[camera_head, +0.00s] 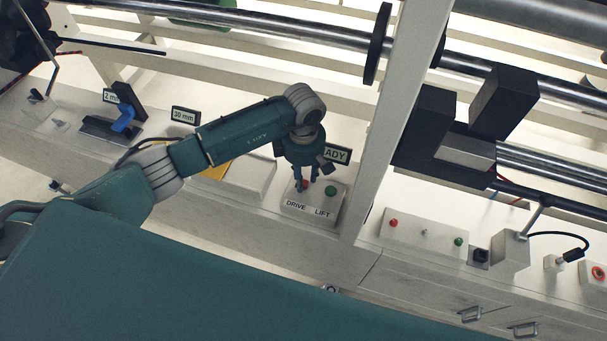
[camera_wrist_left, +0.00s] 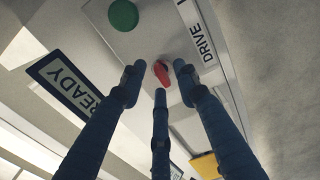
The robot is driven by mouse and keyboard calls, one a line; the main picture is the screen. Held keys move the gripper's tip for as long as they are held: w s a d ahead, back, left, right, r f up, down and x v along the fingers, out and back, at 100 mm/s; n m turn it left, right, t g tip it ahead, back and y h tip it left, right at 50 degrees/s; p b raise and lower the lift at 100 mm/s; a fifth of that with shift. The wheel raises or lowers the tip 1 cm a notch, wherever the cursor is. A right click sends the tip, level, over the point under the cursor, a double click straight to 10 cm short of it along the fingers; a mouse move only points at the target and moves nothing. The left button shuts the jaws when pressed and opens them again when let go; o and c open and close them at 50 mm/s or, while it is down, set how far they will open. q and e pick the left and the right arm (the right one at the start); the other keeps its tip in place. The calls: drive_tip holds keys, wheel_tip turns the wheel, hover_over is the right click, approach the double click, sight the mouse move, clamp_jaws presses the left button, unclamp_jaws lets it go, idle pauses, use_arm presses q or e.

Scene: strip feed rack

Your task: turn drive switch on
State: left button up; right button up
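The drive switch is a small red knob (camera_head: 304,184) above the DRIVE label on a light panel (camera_head: 318,201). In the left wrist view it shows as an elongated red piece (camera_wrist_left: 161,74) between the fingertips, beside the DRIVE label (camera_wrist_left: 202,42). A green button (camera_head: 330,191) sits beside it above the LIFT label; it also shows in the left wrist view (camera_wrist_left: 123,15). My left gripper (camera_head: 308,187) points down at the panel. Its three blue fingers (camera_wrist_left: 158,80) are spread around the knob, with gaps visible. I cannot tell their exact height. My right gripper is not in view.
A READY sign (camera_head: 337,156) stands close behind my left gripper. A white upright post (camera_head: 392,110) rises to the right of the panel. Another control box (camera_head: 424,234) with red and green buttons lies beyond it. A blue-handled piece (camera_head: 124,119) is at the left.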

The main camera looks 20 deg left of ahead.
use_arm(q)
clamp_jaws()
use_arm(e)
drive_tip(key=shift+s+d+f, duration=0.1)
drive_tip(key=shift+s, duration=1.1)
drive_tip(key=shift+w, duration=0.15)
